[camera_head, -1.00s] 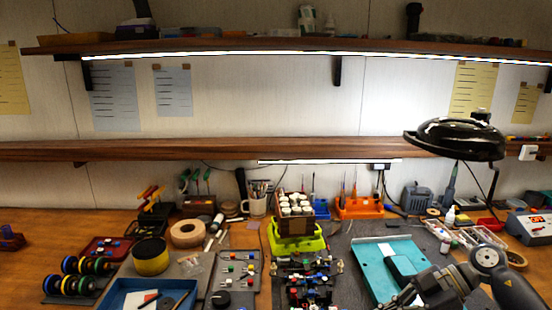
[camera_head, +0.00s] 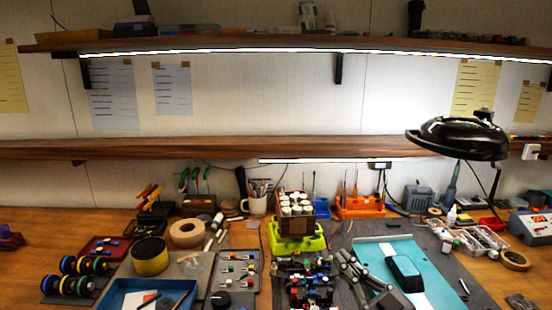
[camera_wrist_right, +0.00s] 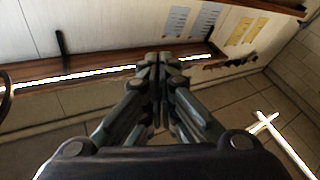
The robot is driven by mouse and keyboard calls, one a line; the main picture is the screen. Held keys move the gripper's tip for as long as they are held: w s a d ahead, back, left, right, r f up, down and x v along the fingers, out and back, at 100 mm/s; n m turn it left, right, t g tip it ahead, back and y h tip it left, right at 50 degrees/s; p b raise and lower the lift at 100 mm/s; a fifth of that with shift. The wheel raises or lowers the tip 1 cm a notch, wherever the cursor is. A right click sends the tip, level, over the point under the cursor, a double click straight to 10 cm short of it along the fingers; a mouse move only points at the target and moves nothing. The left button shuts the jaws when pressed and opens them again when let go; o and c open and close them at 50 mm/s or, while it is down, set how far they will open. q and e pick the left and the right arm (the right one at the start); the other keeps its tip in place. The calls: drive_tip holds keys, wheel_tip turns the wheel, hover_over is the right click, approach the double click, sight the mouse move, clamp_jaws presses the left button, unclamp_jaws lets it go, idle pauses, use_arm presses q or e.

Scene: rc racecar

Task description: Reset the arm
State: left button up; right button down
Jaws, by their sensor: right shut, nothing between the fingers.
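My right gripper (camera_head: 342,256) is at the lower middle of the head view, to the left of the teal tray and beside the small parts on the dark mat. Its fingers point up and to the left in that view. The right wrist view shows the fingertips (camera_wrist_right: 158,62) together, with nothing between them. Beyond them that view shows wall, shelf and ceiling panels, tilted. My left gripper does not show in any view.
A teal tray (camera_head: 432,272) with a dark-windowed car body (camera_head: 404,270) lies right of the gripper. A lime-green stand (camera_head: 297,242) holds a box of white-capped bottles. A black lamp (camera_head: 457,135) overhangs the right side. A blue tray (camera_head: 121,299) is at front left.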

drive_tip(key=s+d+f+m+g+h, duration=0.2)
drive_tip(key=s+d+f+m+h, duration=0.25)
drive_tip(key=f+h, duration=0.3)
drive_tip(key=s+d+f+m+g+h, duration=0.2)
drive_tip(key=s+d+f+m+h, duration=0.3)
drive_tip(key=f, duration=0.4)
drive_tip(key=s+a+f+g, duration=0.2)
drive_tip(key=s+f+g, duration=0.3)
drive_tip(key=s, duration=0.6)
drive_tip(key=s+a+f+g, duration=0.2)
drive_tip(key=s+f+g, duration=0.35)
drive_tip(key=s, duration=0.45)
wheel_tip(320, 180, down, 28)
drive_tip(key=s+n+g, duration=0.1)
drive_tip(key=s, duration=0.2)
drive_tip(key=s+d+f+g, duration=0.1)
drive_tip(key=s+d+f, duration=0.2)
drive_tip(key=s+f, duration=1.2)
drive_tip(key=shift+s+f+b, duration=0.2)
drive_tip(key=shift+s+b, duration=0.2)
drive_tip(key=shift+s, duration=0.3)
